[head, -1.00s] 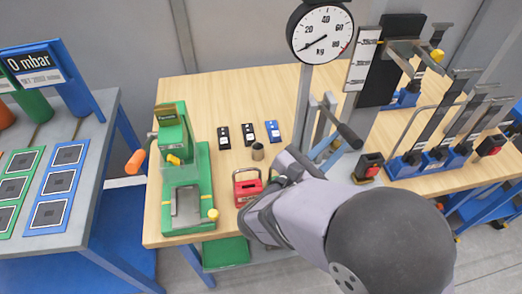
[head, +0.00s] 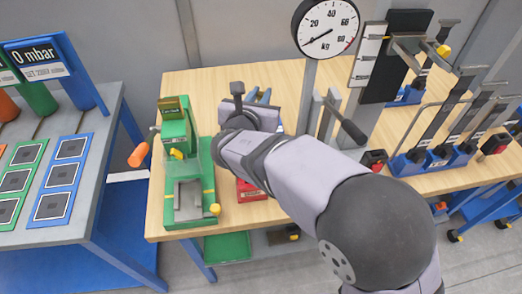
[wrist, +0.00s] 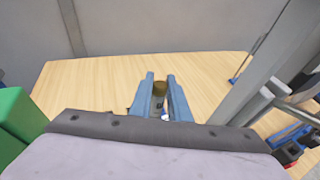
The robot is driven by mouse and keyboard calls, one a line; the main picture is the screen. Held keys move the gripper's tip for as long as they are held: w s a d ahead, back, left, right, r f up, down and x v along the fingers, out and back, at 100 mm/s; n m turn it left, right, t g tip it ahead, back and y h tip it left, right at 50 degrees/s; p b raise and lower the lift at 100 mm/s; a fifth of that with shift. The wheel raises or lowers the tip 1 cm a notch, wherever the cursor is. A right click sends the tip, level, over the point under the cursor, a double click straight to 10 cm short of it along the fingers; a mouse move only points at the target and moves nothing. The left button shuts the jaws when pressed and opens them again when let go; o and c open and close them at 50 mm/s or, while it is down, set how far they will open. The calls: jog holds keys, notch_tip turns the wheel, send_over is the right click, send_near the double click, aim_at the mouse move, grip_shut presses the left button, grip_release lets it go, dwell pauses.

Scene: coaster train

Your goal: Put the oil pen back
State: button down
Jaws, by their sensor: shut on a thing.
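My gripper (head: 260,95) is above the middle of the wooden table, with its blue-grey fingers pointing toward the back. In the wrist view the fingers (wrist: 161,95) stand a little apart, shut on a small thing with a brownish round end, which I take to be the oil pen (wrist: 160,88). Most of it is hidden between the fingers, and I cannot make it out in the head view. The small brownish cup on the table is hidden behind my arm in the head view.
The green press (head: 180,150) stands at left, close to my wrist. A red block (head: 250,192) lies partly under my arm. The dial scale (head: 325,28) and its post stand at right, with blue-based lever devices (head: 440,158) beyond. Bare wood (head: 205,85) is behind.

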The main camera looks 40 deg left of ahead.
jog(key=shift+f+p, duration=1)
jog(key=shift+f, duration=3.95)
jog(key=shift+f, duration=0.15)
jog(key=c, duration=1.7)
grip_release()
jog(key=shift+o, duration=0.2)
jog(key=shift+r, duration=0.25)
jog(key=shift+s+d, duration=0.1)
jog(key=shift+s, duration=0.2)
jog(key=b+v, duration=0.3)
jog(key=v, duration=0.8)
jog(key=shift+s, duration=0.15)
